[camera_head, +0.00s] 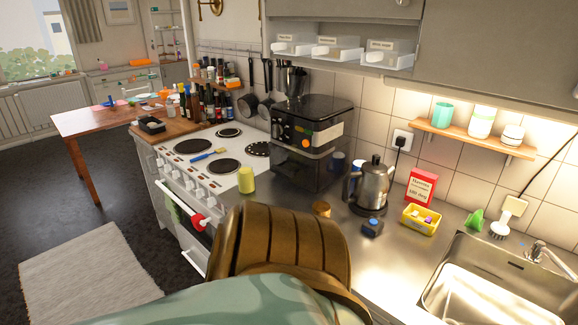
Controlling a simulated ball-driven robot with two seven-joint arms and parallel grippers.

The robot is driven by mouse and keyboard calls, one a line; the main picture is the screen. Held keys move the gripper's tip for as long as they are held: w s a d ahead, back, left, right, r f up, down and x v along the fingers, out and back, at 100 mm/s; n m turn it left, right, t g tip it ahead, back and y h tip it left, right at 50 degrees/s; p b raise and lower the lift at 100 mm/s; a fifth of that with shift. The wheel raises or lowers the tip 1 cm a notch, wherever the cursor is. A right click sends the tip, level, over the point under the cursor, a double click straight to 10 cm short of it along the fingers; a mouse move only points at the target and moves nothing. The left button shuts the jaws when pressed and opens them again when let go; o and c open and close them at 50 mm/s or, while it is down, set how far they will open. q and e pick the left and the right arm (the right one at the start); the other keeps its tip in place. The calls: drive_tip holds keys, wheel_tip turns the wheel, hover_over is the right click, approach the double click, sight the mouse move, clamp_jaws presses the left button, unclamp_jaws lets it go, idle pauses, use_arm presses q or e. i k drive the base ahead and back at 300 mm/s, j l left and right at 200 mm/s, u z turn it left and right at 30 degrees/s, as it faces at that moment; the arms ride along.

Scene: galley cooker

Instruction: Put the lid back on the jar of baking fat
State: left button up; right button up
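I cannot pick out the jar of baking fat or its lid for certain. A small brown round-topped item (321,209) stands on the counter left of the kettle, its lower part partly hidden. A yellow-green cylinder (247,181) stands at the cooker's front right corner. Jars (481,122) stand on the wall shelf, too small to identify. Neither of my grippers is in view.
The white cooker (215,180) has a blue-handled utensil (208,155) on top. A black oven (307,145), kettle (371,186), red box (421,187) and yellow basket (421,220) line the counter. The sink (480,295) is at right. A large brown ribbed shape fills the lower middle.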

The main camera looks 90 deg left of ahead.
sight(246, 175)
drive_tip(key=u, duration=2.75)
